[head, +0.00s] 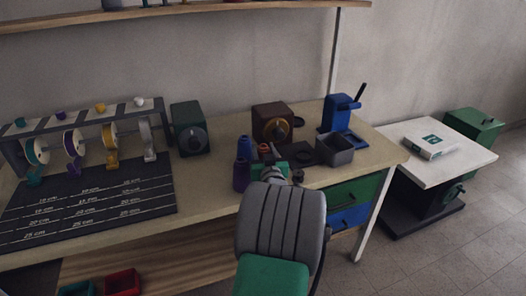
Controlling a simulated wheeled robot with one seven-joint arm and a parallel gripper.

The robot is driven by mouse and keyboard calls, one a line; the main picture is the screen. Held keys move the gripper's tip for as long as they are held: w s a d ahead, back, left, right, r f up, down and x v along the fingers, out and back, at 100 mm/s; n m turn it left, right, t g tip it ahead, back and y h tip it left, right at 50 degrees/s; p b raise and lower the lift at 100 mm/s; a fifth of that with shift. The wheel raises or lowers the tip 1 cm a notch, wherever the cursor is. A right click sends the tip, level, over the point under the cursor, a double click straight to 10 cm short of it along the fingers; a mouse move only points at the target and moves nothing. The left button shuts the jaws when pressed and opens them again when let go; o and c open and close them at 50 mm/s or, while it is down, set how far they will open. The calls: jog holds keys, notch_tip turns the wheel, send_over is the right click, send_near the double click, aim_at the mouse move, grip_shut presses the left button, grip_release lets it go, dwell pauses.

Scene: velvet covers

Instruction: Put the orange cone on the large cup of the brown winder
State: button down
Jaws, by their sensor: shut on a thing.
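The orange cone (264,148) shows small, just in front of the winder and at my gripper. My gripper (268,161) is shut on the cone, above the table in front of the winder. My arm hides most of the fingers and the cone's lower part. The cone is apart from the cup in the picture, though the depth between them is hard to tell.
A grey open box (335,149) and a blue device (342,114) are to the right. A dark green winder (189,128) stands left. A spool rack (85,135) and a dark measuring mat (90,205) fill the left.

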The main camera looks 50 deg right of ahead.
jog(key=c, duration=0.8)
grip_release()
jog(key=shift+o, duration=0.2)
jog(key=b+v, duration=0.1)
jog(key=v, duration=1)
jog(key=shift+o, duration=0.5)
jog(key=shift+s+a+f, duration=0.1)
jog(key=shift+s+a, duration=0.2)
jog(key=shift+s, duration=0.05)
jog(key=w+d+r+n+y+b, duration=0.2)
jog(key=d+r+n+b, duration=0.1)
jog(key=d+r, duration=0.35)
jog(key=f+y, duration=0.1)
jog(key=a+f+y, duration=0.1)
jog(key=f, duration=0.1)
jog(key=w+f+g, duration=0.1)
jog(key=shift+a+f+m+y, duration=0.2)
jog(key=shift+f+m+y, duration=0.1)
jog(key=shift+y, duration=0.1)
jog(key=x, duration=0.7)
jog(key=shift+w+a+r, duration=0.15)
jog(key=shift+w, duration=0.1)
